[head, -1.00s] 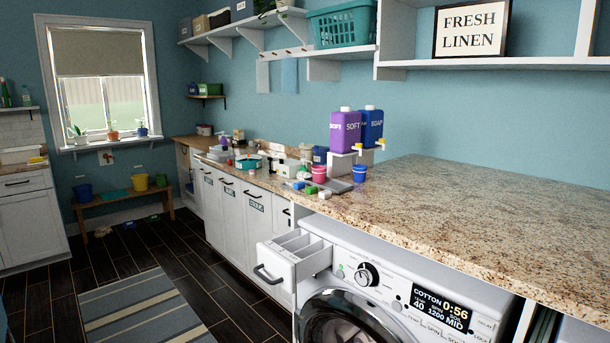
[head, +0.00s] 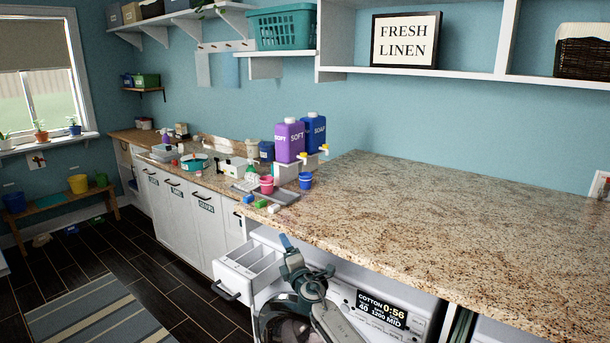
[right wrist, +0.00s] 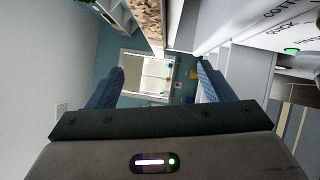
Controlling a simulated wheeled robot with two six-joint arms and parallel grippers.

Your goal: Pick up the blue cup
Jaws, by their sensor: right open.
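My right gripper (head: 290,250) is in front of the washing machine, below and in front of the counter edge, apart from the cup. In the right wrist view its jaws (right wrist: 160,72) are spread with nothing between them. That view looks along the counter edge toward the window, and I cannot make out the blue cup there. My left gripper is not in view.
An open detergent drawer (head: 250,264) juts out left of my right gripper. A purple dispenser (head: 290,141) and a blue dispenser (head: 314,136) stand behind the cups on a stand. The granite counter (head: 430,210) to the right is clear.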

